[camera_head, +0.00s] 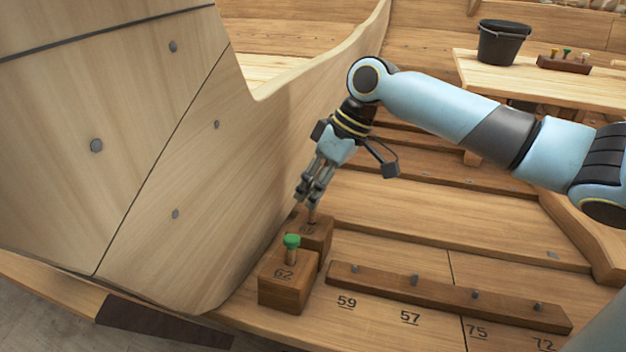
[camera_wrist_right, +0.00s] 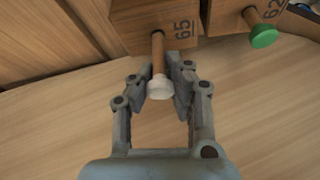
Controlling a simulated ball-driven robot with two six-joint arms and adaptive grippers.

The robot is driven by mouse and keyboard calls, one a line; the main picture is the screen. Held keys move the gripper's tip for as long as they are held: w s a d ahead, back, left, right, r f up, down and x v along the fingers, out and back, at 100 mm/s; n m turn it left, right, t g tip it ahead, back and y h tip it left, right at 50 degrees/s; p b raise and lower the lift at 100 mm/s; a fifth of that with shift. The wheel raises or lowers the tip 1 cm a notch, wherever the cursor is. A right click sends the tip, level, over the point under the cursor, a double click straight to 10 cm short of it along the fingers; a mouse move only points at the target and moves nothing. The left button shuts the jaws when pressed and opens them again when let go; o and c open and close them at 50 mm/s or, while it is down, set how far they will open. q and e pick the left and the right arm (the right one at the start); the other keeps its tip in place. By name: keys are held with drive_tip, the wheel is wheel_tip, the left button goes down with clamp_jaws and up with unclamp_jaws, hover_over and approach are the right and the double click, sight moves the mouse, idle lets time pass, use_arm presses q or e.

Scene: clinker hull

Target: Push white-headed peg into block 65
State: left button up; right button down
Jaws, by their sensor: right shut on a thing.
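Block 65 (camera_wrist_right: 140,22) is a brown wooden block with its number facing the right wrist camera. In the head view block 65 (camera_head: 322,236) stands behind block 62. The white-headed peg (camera_wrist_right: 159,87) has a brown shank whose end meets block 65; its white head stands well out from the block. How deep the tip sits cannot be seen. My right gripper (camera_wrist_right: 159,76) is shut on the peg, with a finger on each side. In the head view my right gripper (camera_head: 312,199) reaches down over block 65 and hides the white head. My left gripper is not in view.
Block 62 (camera_head: 281,291) with a green-headed peg (camera_head: 292,241) stands close in front of block 65. The hull planking (camera_head: 190,130) rises close on the left. A riveted batten (camera_head: 450,297) lies to the right. A black bucket (camera_head: 502,43) and a peg rack (camera_head: 563,65) stand on a bench.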

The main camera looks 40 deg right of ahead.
drive_tip(key=shift+s+a+f+b, duration=0.1)
drive_tip(key=shift+a+f+b, duration=0.05)
drive_tip(key=shift+f, duration=0.3)
drive_tip(key=shift+s+a+f+b, duration=0.1)
drive_tip(key=shift+f+b, duration=0.05)
drive_tip(key=shift+f, duration=0.3)
drive_tip(key=c, duration=1.3)
unclamp_jaws()
drive_tip(key=shift+o, duration=0.2)
wheel_tip(320, 180, up, 8)
drive_tip(key=w+d+p, duration=0.1)
drive_tip(key=d+p, duration=0.1)
drive_tip(key=p, duration=0.5)
drive_tip(key=shift+f, duration=0.15)
drive_tip(key=shift+w, duration=0.1)
